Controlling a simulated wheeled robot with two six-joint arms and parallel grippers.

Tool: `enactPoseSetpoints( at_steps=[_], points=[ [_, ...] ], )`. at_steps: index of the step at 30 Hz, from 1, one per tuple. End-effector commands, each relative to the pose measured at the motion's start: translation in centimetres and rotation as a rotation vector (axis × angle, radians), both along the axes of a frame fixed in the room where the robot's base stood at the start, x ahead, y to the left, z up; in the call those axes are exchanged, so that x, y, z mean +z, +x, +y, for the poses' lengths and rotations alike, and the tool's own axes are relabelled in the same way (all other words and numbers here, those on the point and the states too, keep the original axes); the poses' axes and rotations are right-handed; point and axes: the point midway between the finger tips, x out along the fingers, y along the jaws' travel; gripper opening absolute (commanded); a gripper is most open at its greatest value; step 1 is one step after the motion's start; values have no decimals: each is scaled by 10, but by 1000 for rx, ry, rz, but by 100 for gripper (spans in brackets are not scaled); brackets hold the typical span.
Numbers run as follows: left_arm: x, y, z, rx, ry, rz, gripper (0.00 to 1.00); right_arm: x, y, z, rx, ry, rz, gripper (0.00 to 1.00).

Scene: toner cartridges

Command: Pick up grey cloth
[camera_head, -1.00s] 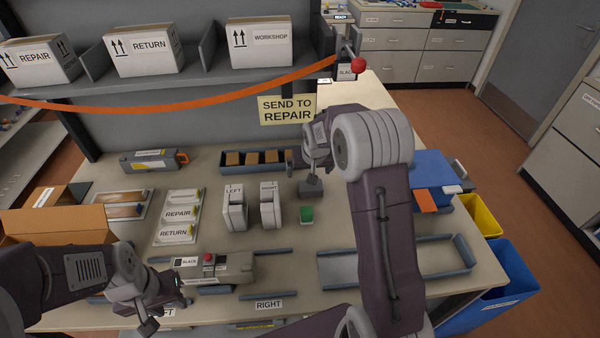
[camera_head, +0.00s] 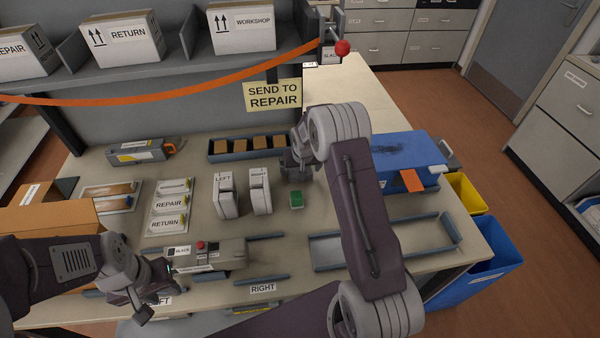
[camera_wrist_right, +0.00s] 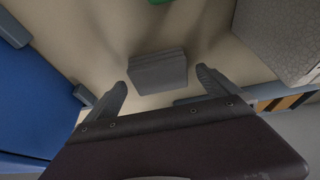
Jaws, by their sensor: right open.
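The grey cloth (camera_wrist_right: 158,72) is a small folded pad on the table in the right wrist view. My right gripper (camera_wrist_right: 160,84) is open, with a finger on each side of the cloth's near part; I cannot tell whether they touch it. In the head view my right gripper (camera_head: 296,172) is over that spot, behind the green block, and hides most or all of the cloth. My left gripper (camera_head: 160,301) is at the table's front left, apart from the cloth, with its fingers spread and nothing visible between them.
A green block (camera_head: 297,200) lies just in front of the cloth. White cartridges marked LEFT (camera_head: 224,196) and RIGHT (camera_head: 260,192) stand to its left. A tray of brown blocks (camera_head: 216,148) is behind. A blue box (camera_head: 395,155) is to the right.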

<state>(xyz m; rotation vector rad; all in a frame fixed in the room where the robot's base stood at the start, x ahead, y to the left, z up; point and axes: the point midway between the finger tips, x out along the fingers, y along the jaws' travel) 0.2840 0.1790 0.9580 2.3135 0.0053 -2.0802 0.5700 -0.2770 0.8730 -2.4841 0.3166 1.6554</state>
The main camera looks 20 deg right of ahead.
Motion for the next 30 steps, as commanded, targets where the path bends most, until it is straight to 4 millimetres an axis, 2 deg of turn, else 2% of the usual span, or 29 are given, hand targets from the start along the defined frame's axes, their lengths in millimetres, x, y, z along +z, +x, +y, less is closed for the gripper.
enactPoseSetpoints(
  at_steps=[4, 10, 11, 15, 17, 18, 25, 30],
  points=[
    [2, 0, 0, 0, 0, 0, 36, -16, 6, -2, 0, 0, 1, 100],
    [1, 0, 0, 0, 0, 0, 36, -18, 7, -2, 0, 0, 0, 100],
    [1, 0, 0, 0, 0, 0, 36, -18, 7, -2, 0, 0, 0, 97],
    [1, 0, 0, 0, 0, 0, 36, -18, 7, -2, 0, 0, 0, 58],
    [1, 0, 0, 0, 0, 0, 36, -18, 7, -2, 0, 0, 0, 42],
    [1, 0, 0, 0, 0, 0, 36, -18, 7, -2, 0, 0, 0, 38],
    [1, 0, 0, 0, 0, 0, 36, -14, 8, -2, -1, 0, -2, 38],
    [0, 0, 0, 0, 0, 0, 36, 21, 9, -2, -1, 0, -7, 38]
  ],
)
